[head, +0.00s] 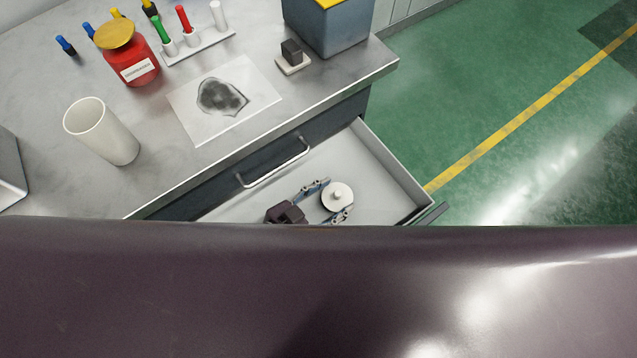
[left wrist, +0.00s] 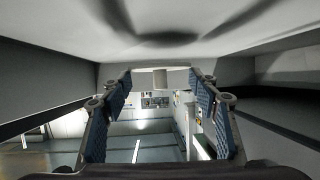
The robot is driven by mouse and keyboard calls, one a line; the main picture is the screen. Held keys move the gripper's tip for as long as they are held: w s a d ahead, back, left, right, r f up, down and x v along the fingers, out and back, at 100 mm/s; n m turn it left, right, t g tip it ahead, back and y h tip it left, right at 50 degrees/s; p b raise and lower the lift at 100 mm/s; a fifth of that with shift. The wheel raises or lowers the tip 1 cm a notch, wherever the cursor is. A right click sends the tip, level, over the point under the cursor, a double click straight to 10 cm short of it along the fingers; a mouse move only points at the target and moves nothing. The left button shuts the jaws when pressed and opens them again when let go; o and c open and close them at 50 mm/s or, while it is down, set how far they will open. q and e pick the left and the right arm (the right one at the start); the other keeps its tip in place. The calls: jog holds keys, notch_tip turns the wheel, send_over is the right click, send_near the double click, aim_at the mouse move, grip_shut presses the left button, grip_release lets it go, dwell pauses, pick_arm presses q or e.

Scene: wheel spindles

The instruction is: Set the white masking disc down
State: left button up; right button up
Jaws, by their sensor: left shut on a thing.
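The white masking disc (head: 337,196) is round with a small knob in its middle. It is between the fingertips of my left gripper (head: 326,200), inside the outline of the open drawer (head: 372,165). In the left wrist view the disc (left wrist: 150,69) shows nearly edge-on, with its stub (left wrist: 160,79), between the blue-padded fingers of the left gripper (left wrist: 160,83). The left gripper is shut on the disc. I cannot tell whether the disc touches the drawer floor. My right gripper is not in view.
The drawer's metal handle (head: 275,165) and raised walls are close to the gripper. On the worktop are a white cup (head: 102,132), a red jar (head: 130,55), a marker rack (head: 198,46), a paper sheet (head: 190,112) and a blue-grey box (head: 330,28). A dark purple surface blocks the lower head view.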

pick_arm(q)
jog(key=shift+w+a+r, duration=0.15)
jog(key=shift+w+a, duration=0.4)
jog(key=shift+w, duration=0.25)
jog(key=w+a, duration=0.1)
jog(key=w, duration=0.1)
jog(key=w+a, duration=0.1)
jog(key=shift+w+a+f, duration=0.2)
jog(key=shift+a+f, duration=0.1)
jog(key=shift+f, duration=0.35)
jog(key=shift+d, duration=0.1)
jog(key=shift+f+b, duration=0.35)
jog(key=shift+b, duration=0.15)
jog(key=shift+f+b, duration=0.25)
jog(key=shift+b, duration=0.2)
jog(key=o, duration=1.1)
jog(key=shift+c, duration=0.2)
jog(key=shift+r, duration=0.1)
